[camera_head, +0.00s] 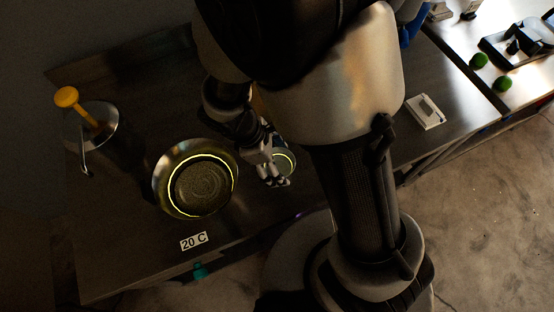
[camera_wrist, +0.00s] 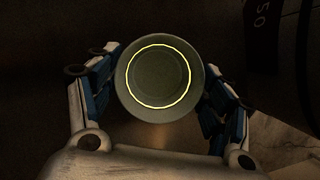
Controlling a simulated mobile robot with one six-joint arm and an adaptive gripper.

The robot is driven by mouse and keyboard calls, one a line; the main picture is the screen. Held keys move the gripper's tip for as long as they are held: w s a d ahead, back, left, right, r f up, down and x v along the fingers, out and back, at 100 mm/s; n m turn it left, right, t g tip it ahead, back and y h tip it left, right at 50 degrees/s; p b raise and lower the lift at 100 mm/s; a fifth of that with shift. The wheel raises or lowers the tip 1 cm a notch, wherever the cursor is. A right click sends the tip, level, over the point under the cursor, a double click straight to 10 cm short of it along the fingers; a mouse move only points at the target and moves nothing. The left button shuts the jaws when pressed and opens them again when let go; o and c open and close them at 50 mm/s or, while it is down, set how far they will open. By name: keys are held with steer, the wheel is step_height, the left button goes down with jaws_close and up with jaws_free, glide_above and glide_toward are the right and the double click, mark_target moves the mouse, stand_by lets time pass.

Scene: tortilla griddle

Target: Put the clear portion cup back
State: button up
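The clear portion cup (camera_wrist: 158,112) is round and looks grey-green, with a bright yellow ring inside it. It fills the space between the fingers of my gripper (camera_wrist: 160,82) in the wrist view. The fingers press in at its left and right sides, so my gripper looks shut on it. In the head view the cup (camera_head: 287,162) shows just right of my gripper (camera_head: 275,176), partly covered by the fingers and arm. I cannot tell whether its base touches the table.
A round metal pan (camera_head: 160,180) with a yellow ring lies left of my gripper, with a "20 C" label (camera_head: 194,241) below it. A metal container with a yellow-knobbed handle (camera_head: 67,97) stands farther left. A small white square item (camera_head: 425,112) lies at right.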

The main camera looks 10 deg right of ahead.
steer(key=shift+o, duration=1)
steer(key=shift+r, duration=0.35)
steer(key=p+v, duration=0.5)
steer(key=v, duration=0.7)
steer(key=s+d+r+m+t+y, duration=0.2)
steer(key=s+d+r+m, duration=0.2)
steer(key=d+r+m, duration=0.2)
steer(key=s+d+r+m+t+y, duration=0.2)
steer(key=s+d+r+m+t, duration=0.1)
steer(key=d+r+m, duration=0.4)
steer(key=shift+s+d+r+m, duration=0.35)
steer(key=shift+s+r+m, duration=0.1)
steer(key=shift+r+m, duration=1.5)
